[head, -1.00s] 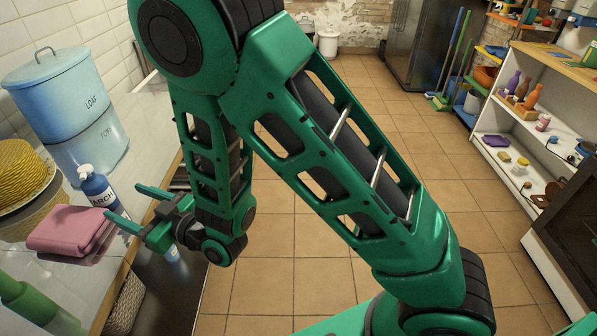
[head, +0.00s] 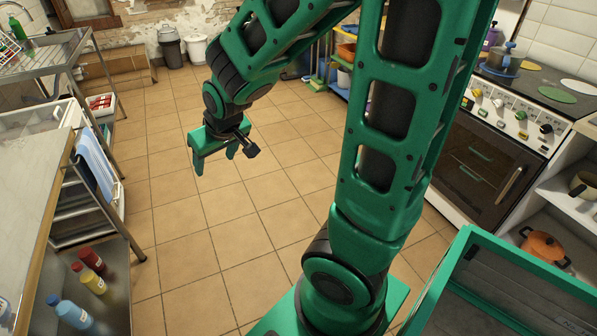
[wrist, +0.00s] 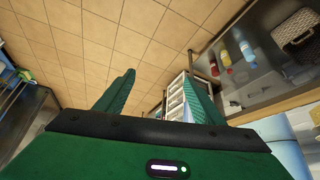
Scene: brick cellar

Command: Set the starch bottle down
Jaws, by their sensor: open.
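My gripper (head: 214,160) hangs over open tiled floor in the head view, its fingers apart with nothing between them. The wrist view also shows the two green fingers (wrist: 158,76) spread and empty, with floor beyond. I cannot make out the starch bottle for certain now. A sliver of something blue (head: 4,311) shows at the far left edge of the head view, too cut off to name. The counter (head: 28,205) runs along the left, well apart from my gripper.
Blue (head: 74,314), yellow (head: 93,281) and red (head: 91,261) bottles stand on a low shelf under the counter. A blue towel (head: 95,165) hangs at the trolley. The stove (head: 500,160) is at the right. The middle floor is clear.

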